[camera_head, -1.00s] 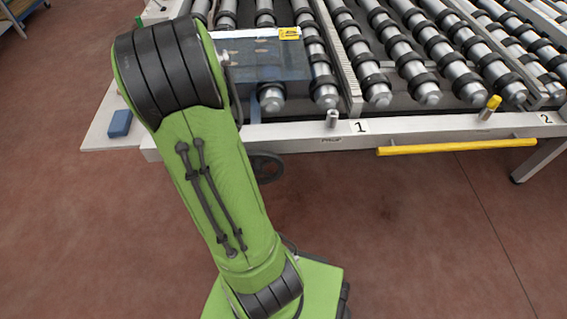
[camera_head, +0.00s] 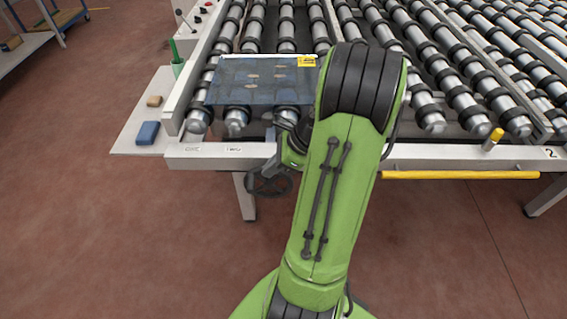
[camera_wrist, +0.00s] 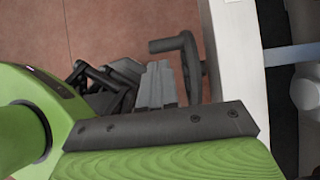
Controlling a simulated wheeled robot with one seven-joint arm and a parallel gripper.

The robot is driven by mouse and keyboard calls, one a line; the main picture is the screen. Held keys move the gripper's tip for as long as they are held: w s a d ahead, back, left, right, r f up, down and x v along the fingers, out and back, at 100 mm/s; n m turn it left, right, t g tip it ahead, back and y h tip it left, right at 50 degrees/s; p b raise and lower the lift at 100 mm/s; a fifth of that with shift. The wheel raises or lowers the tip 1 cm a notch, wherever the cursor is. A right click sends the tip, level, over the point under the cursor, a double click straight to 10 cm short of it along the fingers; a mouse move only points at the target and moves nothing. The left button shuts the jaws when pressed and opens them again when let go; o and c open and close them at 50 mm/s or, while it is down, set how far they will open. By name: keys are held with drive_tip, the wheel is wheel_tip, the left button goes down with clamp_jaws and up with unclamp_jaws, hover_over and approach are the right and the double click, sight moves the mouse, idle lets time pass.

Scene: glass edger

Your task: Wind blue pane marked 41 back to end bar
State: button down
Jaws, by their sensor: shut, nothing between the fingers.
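The blue pane (camera_head: 245,82) lies flat on the rollers at the left front of the machine. A yellow label (camera_head: 307,61) sits at its far right corner; its number is too small to read. My arm covers the pane's right edge. A dark handwheel (camera_head: 268,184) hangs under the front rail, below the pane. My gripper (camera_head: 277,163) is at the front rail beside the wheel, partly hidden by my arm. In the wrist view my gripper (camera_wrist: 157,84) is shut and empty, close to the handwheel rim (camera_wrist: 192,68) and its crank handle (camera_wrist: 168,45). Contact cannot be told. I cannot identify the end bar.
The front rail (camera_head: 210,150) runs across the machine. A side shelf (camera_head: 135,115) holds a blue block (camera_head: 147,132) and a brown block (camera_head: 154,101). A yellow bar (camera_head: 460,175) runs along the front right. The red floor in front is clear.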

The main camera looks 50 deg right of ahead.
sight(252, 184)
drive_tip(key=b+x, duration=0.2)
drive_tip(key=x, duration=0.4)
drive_tip(key=shift+w+r, duration=0.1)
